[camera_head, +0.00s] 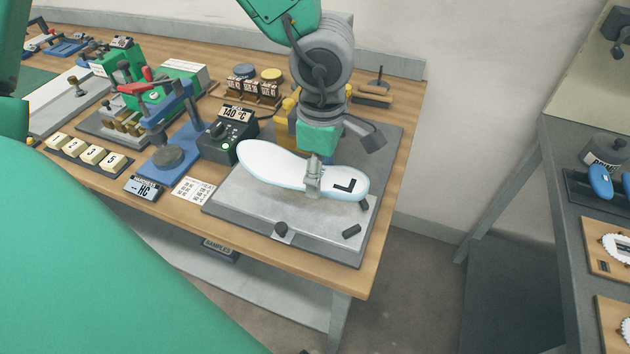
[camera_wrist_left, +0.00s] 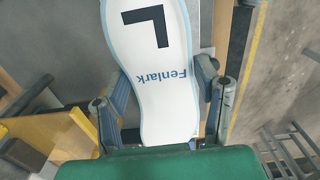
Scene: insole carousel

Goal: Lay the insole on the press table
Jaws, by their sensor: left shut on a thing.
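The white insole (camera_head: 275,165) has a pale blue edge and a black L near its right end. It is held above the grey press table (camera_head: 235,201), or close over it; I cannot tell whether it touches. My left gripper (camera_head: 313,185) reaches down from above and is shut across the insole's narrow middle. The left wrist view shows the insole (camera_wrist_left: 150,45) with its L and the word Fenlark, and my gripper's fingers (camera_wrist_left: 160,95) on both sides of it. The insole's far part is cut off there. My right gripper is not in view.
A black control box reading 140 °C (camera_head: 229,137) stands left of the press table. Small dark blocks (camera_head: 281,230) sit on the plate's front and right edges. Hardness testers and numbered blocks (camera_head: 92,155) fill the left bench. A second table (camera_head: 570,290) stands at right across a gap.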

